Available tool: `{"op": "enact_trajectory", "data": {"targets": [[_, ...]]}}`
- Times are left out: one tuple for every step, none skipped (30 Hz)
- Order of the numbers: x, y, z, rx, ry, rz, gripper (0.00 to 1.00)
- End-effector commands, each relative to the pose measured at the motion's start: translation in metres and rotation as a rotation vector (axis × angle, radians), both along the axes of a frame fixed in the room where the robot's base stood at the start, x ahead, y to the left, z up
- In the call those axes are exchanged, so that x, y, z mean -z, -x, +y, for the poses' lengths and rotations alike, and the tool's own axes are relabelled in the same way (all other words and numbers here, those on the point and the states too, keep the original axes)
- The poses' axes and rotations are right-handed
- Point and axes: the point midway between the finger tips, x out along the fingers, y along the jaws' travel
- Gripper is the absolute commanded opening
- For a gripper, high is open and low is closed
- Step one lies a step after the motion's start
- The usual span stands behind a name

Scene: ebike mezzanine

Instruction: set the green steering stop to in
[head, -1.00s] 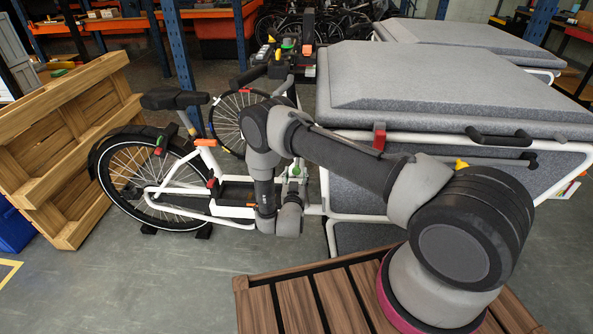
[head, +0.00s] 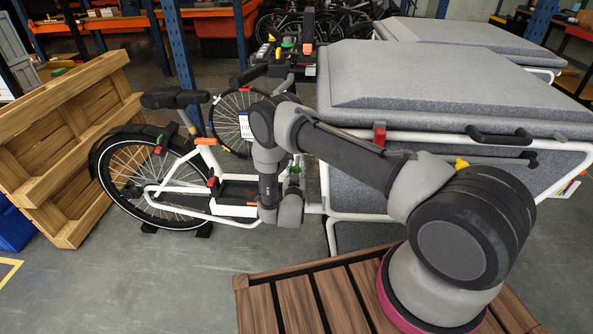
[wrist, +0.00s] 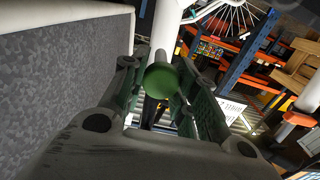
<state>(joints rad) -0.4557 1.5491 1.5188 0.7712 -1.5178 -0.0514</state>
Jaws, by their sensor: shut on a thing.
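The green steering stop (wrist: 163,80) shows in the wrist view as a round green knob on a short grey stem, beside a white frame tube. My gripper (wrist: 159,73) has its two dark green fingers on either side of the knob and is shut on it. In the head view my gripper (head: 296,170) is at the front of the white cargo bike (head: 180,205), close to the grey box. The stop is mostly hidden there by my wrist and fingers, and its exact setting cannot be told.
The large grey cargo box (head: 440,95) stands just right of my gripper, with a red latch (head: 379,134) and black handle (head: 498,137). The handlebar (head: 249,75) is above. A wooden pallet (head: 65,145) leans at the left.

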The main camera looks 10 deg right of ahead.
Motion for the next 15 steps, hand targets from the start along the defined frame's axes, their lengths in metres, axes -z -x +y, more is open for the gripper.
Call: {"op": "enact_trajectory", "data": {"targets": [[0.000, -0.004, -0.001, 0.001, -0.002, -0.002, 0.00], [0.000, -0.007, -0.003, 0.001, -0.002, -0.002, 0.00], [0.000, -0.012, -0.005, 0.002, -0.002, -0.001, 0.00], [0.000, -0.017, -0.006, 0.002, -0.003, -0.001, 0.00], [0.000, -0.022, -0.008, 0.003, -0.003, -0.002, 0.00], [0.000, -0.029, -0.010, 0.003, -0.003, -0.002, 0.00], [0.000, -0.033, -0.011, 0.002, -0.003, -0.002, 0.00], [0.000, -0.037, -0.013, 0.002, -0.002, -0.001, 0.00], [0.000, -0.040, -0.014, 0.001, -0.001, 0.000, 0.00], [0.000, -0.041, -0.014, 0.000, 0.000, 0.000, 0.00], [0.000, -0.042, -0.014, 0.000, 0.000, 0.000, 0.00], [0.000, -0.041, -0.013, -0.001, 0.000, 0.000, 0.00], [0.000, -0.041, -0.013, -0.001, 0.000, 0.000, 0.00], [0.000, -0.042, -0.013, -0.001, 0.000, 0.000, 0.00], [0.000, -0.042, -0.013, -0.001, -0.001, -0.001, 0.00]]}}
